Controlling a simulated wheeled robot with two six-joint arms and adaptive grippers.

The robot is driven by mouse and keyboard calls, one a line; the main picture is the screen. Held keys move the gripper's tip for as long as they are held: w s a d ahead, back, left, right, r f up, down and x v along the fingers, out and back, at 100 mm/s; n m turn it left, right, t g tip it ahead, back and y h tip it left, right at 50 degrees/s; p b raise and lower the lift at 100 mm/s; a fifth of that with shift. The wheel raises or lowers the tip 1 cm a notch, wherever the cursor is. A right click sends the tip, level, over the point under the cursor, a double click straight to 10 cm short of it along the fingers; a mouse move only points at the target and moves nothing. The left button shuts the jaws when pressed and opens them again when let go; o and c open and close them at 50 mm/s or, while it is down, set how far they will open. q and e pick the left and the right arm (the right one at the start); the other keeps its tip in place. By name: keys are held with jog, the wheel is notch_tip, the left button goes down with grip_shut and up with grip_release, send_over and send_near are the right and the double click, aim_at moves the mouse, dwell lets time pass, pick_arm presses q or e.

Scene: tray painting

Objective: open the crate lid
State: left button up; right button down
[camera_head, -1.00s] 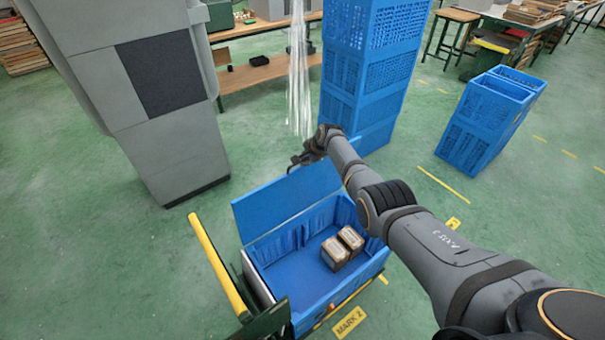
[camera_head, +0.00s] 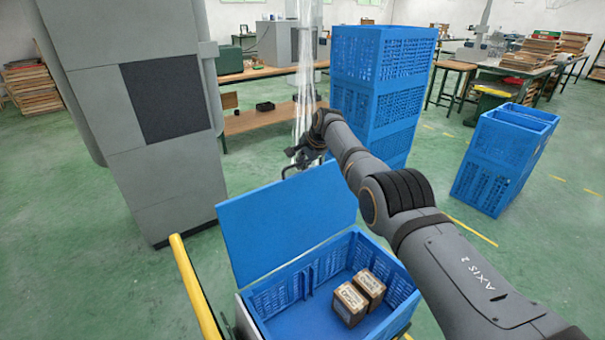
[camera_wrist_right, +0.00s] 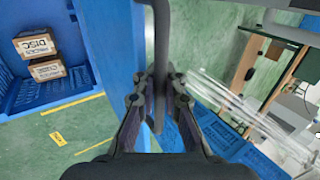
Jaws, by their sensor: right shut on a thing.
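The blue crate (camera_head: 405,310) stands at the bottom middle of the head view. Its blue lid (camera_head: 285,222) is raised along the far side, tilted up, and the inside shows. Two small brown boxes, one nearer (camera_head: 350,303) and one farther (camera_head: 370,285), sit in the crate. My right gripper (camera_head: 300,163) is at the lid's upper edge, partly behind it. In the right wrist view, my right gripper (camera_wrist_right: 160,88) is shut on the grey lid handle (camera_wrist_right: 162,45), beside the blue lid (camera_wrist_right: 112,50). My left gripper is not in view.
A tall stack of blue crates (camera_head: 375,90) stands behind the gripper, with a clear hanging strip (camera_head: 304,70) near it. A grey machine (camera_head: 160,130) stands at left. A yellow rail (camera_head: 195,285) runs beside the crate. More blue crates (camera_head: 500,160) stand at right.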

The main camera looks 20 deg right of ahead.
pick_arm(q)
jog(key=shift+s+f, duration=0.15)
pick_arm(e)
jog(key=shift+w+a+r, duration=0.15)
jog(key=shift+r, duration=0.1)
jog(key=c, duration=1.4)
grip_release()
jog(key=shift+a+r, duration=0.1)
jog(key=shift+c, duration=0.2)
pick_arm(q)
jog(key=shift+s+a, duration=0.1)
pick_arm(e)
jog(key=shift+s, duration=0.2)
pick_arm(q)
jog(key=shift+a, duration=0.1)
pick_arm(e)
jog(key=shift+s+d+r, duration=0.25)
jog(key=shift+d+r, duration=0.05)
jog(key=shift+r, duration=0.2)
jog(key=shift+s+r, duration=0.25)
jog(key=v, duration=1)
